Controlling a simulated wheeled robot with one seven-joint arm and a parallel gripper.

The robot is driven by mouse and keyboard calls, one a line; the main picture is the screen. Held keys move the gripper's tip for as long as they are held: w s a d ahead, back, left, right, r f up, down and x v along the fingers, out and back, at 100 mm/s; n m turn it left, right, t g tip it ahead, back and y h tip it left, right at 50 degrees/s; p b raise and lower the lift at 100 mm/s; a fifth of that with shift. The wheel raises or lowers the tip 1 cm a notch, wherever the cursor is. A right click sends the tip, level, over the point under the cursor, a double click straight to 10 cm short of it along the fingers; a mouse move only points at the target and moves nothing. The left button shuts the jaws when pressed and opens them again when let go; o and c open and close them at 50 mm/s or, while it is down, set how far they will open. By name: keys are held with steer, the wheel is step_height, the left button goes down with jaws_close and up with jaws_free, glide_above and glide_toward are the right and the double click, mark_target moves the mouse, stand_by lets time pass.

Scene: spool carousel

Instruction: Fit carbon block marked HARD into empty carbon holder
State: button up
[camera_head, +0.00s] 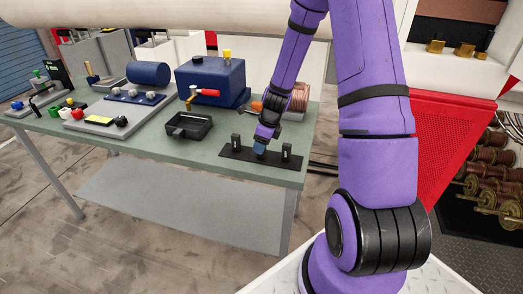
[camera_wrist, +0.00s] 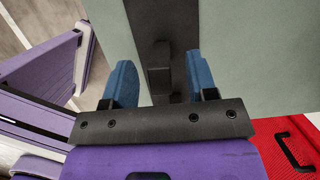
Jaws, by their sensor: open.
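A flat black plate (camera_head: 238,155) lies along the front right edge of the green table. A dark upright piece (camera_head: 235,141) stands at its left end and another (camera_head: 286,152) at its right. My gripper (camera_head: 260,151) is low over the plate's middle, between these two. In the wrist view my gripper (camera_wrist: 161,75) is open, with blue fingers on both sides of a dark block (camera_wrist: 160,62). Gaps show between block and fingers. No HARD marking is readable, and I cannot tell which piece is a carbon block and which a holder.
A black tray (camera_head: 189,126) stands left of the plate. Behind are a blue box (camera_head: 211,80), a red-handled valve (camera_head: 205,93) and a copper coil (camera_head: 299,98). A grey panel with knobs (camera_head: 98,117) lies further left. A red perforated cabinet (camera_head: 450,130) stands right of the table.

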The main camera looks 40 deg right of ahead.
steer(key=shift+c, duration=0.5)
jaws_close()
